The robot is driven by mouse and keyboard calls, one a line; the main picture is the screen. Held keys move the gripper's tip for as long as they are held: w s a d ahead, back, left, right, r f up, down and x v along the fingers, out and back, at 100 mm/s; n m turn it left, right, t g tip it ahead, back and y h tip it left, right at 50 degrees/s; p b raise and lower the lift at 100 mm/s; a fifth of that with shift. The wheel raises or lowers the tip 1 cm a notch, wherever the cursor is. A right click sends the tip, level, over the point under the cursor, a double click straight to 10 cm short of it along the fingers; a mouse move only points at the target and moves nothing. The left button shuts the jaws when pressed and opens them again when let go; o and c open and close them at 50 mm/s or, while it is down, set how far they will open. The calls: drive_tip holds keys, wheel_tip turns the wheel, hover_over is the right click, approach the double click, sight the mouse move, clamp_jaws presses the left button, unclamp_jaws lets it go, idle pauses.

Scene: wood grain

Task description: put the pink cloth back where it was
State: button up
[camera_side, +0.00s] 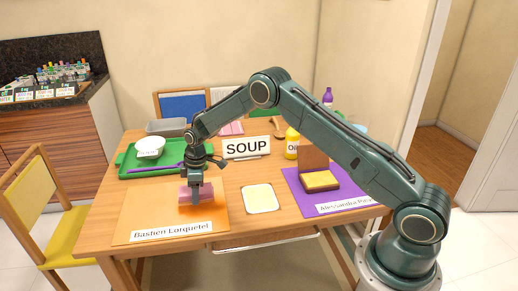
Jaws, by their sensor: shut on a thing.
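My gripper (197,201) points down over the orange mat (145,212) at the front left of the table. It is shut on a small pink-mauve folded piece, which looks like the pink cloth (208,191). The gripper hides part of the cloth. I cannot tell whether the cloth touches the mat or is just above it. Another flat pink thing (232,129) lies at the back of the table, partly behind my arm and the SOUP sign (246,148).
A green tray (128,171) with a white bowl (150,147) stands behind the mat. A pale yellow square (262,198) lies at the middle front. A purple mat (300,198) holds an open box (319,181). A yellow bottle (291,147) stands at the back.

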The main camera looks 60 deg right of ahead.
drive_tip(key=shift+f, duration=1.85)
drive_tip(key=shift+f, duration=0.1)
drive_tip(key=o, duration=0.9)
drive_tip(key=shift+o, duration=0.2)
drive_tip(key=r, duration=0.8)
drive_tip(key=s+d+r, duration=0.1)
drive_tip(key=r, duration=0.3)
drive_tip(key=shift+r, duration=0.1)
